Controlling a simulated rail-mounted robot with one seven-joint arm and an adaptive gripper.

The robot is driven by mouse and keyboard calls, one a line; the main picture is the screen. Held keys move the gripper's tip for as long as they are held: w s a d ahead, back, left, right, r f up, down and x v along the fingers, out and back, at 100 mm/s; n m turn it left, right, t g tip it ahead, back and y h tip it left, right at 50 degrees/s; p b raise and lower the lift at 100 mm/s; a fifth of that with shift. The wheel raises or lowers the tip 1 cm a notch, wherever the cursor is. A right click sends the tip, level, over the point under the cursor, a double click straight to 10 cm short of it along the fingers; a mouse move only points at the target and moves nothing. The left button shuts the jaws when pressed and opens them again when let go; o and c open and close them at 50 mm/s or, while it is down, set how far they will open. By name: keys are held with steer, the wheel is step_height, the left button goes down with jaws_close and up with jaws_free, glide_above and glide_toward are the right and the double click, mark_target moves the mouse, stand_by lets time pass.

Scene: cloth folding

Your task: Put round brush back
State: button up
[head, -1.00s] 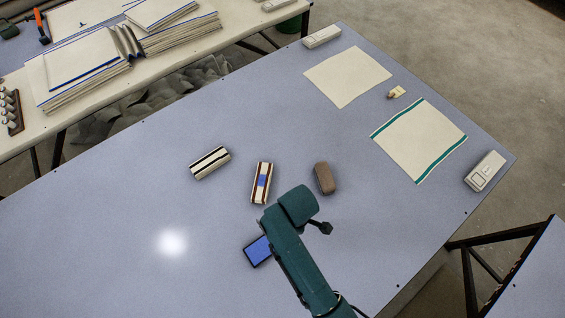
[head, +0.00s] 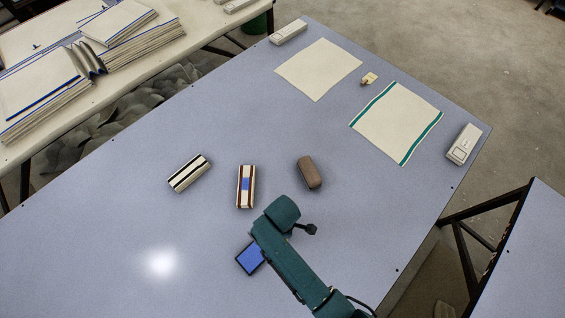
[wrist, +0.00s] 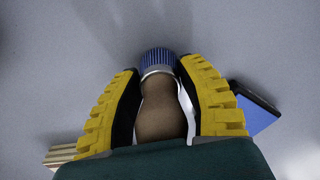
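In the wrist view, a round brush with a brown handle (wrist: 160,110) and a blue ribbed end (wrist: 158,62) lies between the yellow fingers of my gripper (wrist: 159,85). The fingers press against both sides of the handle. The blue end points away from the gripper, over the grey-blue table. In the head view my own arm hides the gripper and the brush. A flat blue pad with a dark edge (head: 250,257) is beside the arm; it also shows right of the fingers in the wrist view (wrist: 257,110).
On the table (head: 90,240) are a black-striped block (head: 188,173), a red-striped block with a blue patch (head: 246,186) and a brown block (head: 309,172). Cloths (head: 318,69) (head: 397,122) lie farther off, with a white device (head: 464,144) near the edge. The table's left part is clear.

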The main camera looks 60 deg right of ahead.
steer(key=shift+o, duration=1.2)
step_height(320, 180, up, 12)
steer(key=p, duration=0.3)
steer(key=shift+r, duration=0.15)
steer(key=w+r+m+t+h, duration=0.15)
steer(key=w+r+t, duration=0.45)
steer(key=w+r, duration=0.65)
steer(key=w+a+r+m+t, duration=0.1)
steer(key=w+a+r+t, duration=0.2)
steer(key=r, duration=0.5)
steer(key=w+a+r+m+t, duration=0.1)
steer(key=w+r+t, duration=0.35)
steer(key=r, duration=0.45)
steer(key=s+a+r+t, duration=0.2)
steer(key=r+t, duration=0.1)
steer(key=r, duration=0.5)
steer(key=s+a+r+m+t, duration=0.1)
steer(key=a+r+t, duration=0.1)
steer(key=r, duration=0.7)
steer(key=s+a+r+m+t+y, duration=0.1)
steer(key=s+a+r+t, duration=0.1)
steer(key=r, duration=0.6)
steer(key=shift+s+a+r+t, duration=0.4)
steer(key=shift+a+t, duration=0.3)
steer(key=shift+t, duration=0.15)
